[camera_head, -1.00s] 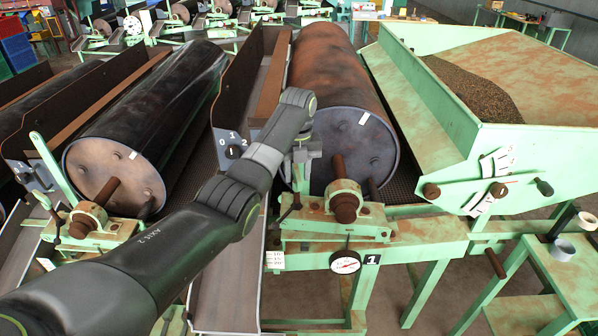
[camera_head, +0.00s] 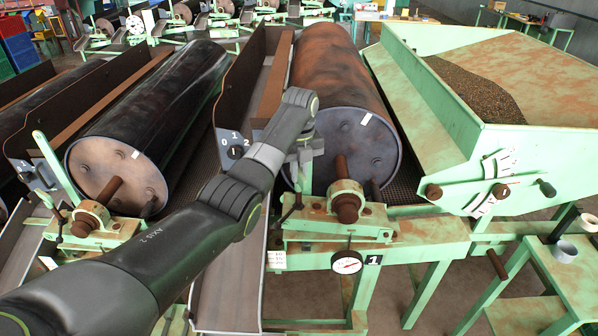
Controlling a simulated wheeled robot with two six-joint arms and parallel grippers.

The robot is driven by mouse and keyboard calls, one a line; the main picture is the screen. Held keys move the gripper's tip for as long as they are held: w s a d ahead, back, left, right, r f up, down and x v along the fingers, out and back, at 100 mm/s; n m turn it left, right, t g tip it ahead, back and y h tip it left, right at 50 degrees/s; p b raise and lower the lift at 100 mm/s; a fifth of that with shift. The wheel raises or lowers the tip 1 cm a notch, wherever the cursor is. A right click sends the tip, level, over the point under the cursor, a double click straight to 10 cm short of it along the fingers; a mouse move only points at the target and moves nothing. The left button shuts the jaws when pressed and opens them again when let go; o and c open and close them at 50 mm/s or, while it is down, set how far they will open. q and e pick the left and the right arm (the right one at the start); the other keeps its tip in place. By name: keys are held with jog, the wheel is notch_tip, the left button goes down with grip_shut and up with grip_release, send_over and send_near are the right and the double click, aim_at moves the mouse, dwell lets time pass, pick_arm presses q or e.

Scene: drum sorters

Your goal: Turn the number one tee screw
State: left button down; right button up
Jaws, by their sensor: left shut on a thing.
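The dark tee screw (camera_head: 290,208) of the number one sorter stands at the left of the drum's bearing block (camera_head: 335,220), above a green frame marked 1. My left arm reaches over from the lower left, and its wrist bends down in front of the rusty drum. My left gripper (camera_head: 304,150) is small and partly hidden by my arm. It appears shut on the upper part of the upright green lever (camera_head: 305,176), above the tee screw. I see no contact between the gripper and the tee screw. My right gripper is not in view.
The rusty drum (camera_head: 335,75) lies behind the bearing block. A dial gauge (camera_head: 347,262) hangs below it. A green feed tray (camera_head: 430,90) holding dark grain is at the right. A second drum (camera_head: 150,120) with its own lever (camera_head: 52,165) is at the left.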

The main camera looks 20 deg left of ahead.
pick_arm(q)
jog(key=n, duration=0.5)
jog(key=shift+n, duration=0.3)
jog(key=n, duration=2.1)
jog(key=shift+n, duration=0.4)
jog(key=n, duration=1)
jog(key=shift+n, duration=0.4)
jog(key=n, duration=0.5)
jog(key=shift+n, duration=0.4)
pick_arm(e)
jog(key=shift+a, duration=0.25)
